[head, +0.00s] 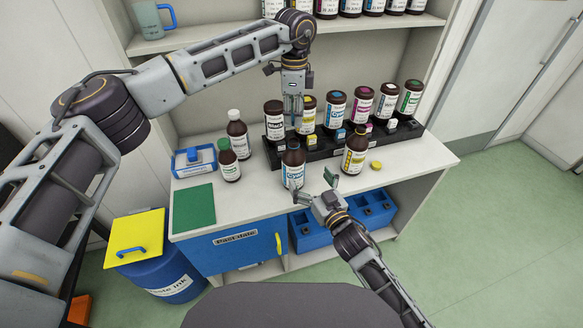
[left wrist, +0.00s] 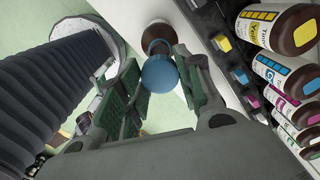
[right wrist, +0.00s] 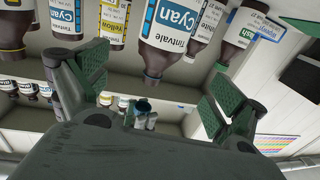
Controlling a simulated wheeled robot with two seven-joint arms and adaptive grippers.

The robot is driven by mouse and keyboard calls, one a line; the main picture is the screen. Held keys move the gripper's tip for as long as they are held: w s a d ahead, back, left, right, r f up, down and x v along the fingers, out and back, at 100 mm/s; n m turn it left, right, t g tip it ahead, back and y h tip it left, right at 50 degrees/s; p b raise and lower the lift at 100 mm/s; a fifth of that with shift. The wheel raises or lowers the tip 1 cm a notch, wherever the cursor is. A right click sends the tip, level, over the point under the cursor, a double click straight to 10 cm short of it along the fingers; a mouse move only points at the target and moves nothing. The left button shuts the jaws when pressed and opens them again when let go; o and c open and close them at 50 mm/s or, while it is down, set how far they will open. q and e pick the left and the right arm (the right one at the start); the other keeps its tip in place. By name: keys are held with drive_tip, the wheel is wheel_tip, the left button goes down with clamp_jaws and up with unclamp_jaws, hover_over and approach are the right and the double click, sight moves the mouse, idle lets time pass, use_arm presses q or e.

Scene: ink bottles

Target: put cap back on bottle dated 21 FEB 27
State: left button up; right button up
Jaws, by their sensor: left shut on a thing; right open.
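An uncapped brown bottle with a Cyan label (head: 292,168) stands upright near the counter's front; it also shows in the right wrist view (right wrist: 172,28). My left gripper (head: 293,122) is above it, shut on a blue cap (left wrist: 159,73). In the left wrist view the cap overlaps the brown bottle below; whether they touch I cannot tell. A brown bottle with a yellow label (head: 355,152) stands to the right, with a yellow cap (head: 376,165) lying beside it. My right gripper (head: 330,188) is open and empty in front of the bottles. I cannot read any date.
A black rack (head: 320,150) with several labelled bottles and small coloured caps stands behind. A white-capped bottle (head: 238,135) and a green-capped bottle (head: 229,160) stand left, near a blue tray (head: 190,165). A green mat (head: 194,207) lies at the left front. The counter's right end is clear.

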sight(293, 155)
drive_tip(key=shift+w+a, duration=0.1)
drive_tip(key=shift+w, duration=0.1)
idle(0.3)
drive_tip(key=shift+x, duration=5.75)
drive_tip(key=shift+c, duration=0.4)
drive_tip(key=c, duration=1.5)
use_arm(q)
drive_tip(key=shift+f, duration=2.45)
drive_tip(key=shift+f, duration=0.15)
drive_tip(key=shift+f, duration=0.75)
drive_tip(key=shift+f, duration=0.6)
